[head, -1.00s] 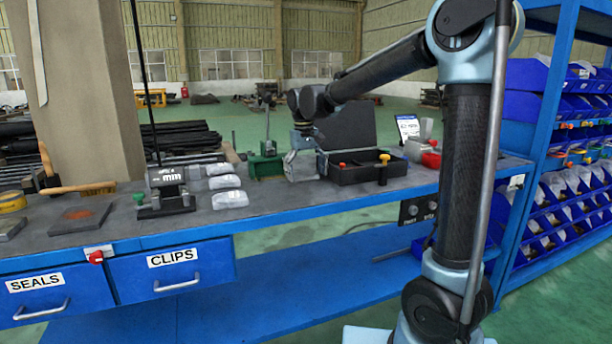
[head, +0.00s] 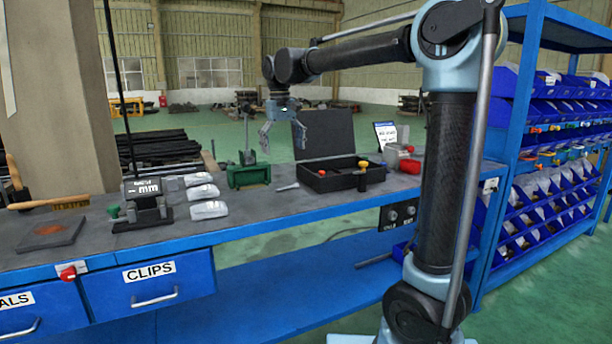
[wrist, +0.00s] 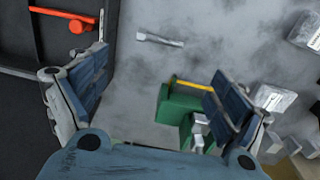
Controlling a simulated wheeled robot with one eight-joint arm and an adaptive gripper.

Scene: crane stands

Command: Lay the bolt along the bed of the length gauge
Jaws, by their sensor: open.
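The bolt (head: 288,187), a small silver piece, lies on the bench between the green bench tool and the open black case. It also shows in the wrist view (wrist: 160,40). The length gauge (head: 143,207) stands to the left, a dark block with a tilted "mm" display and a green knob; its bed shows only small. My gripper (head: 283,147) is open and empty above the bench, over the bolt's area. In the wrist view my gripper's fingers (wrist: 160,92) are spread wide, with the bolt beyond them, apart from both.
The green tool (head: 248,176) with an upright post stands just left of the bolt. The black case (head: 333,181), with red and yellow knobs, is at its right. Clear bags (head: 207,209) lie beside the gauge. A blue bin rack (head: 555,150) stands at far right.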

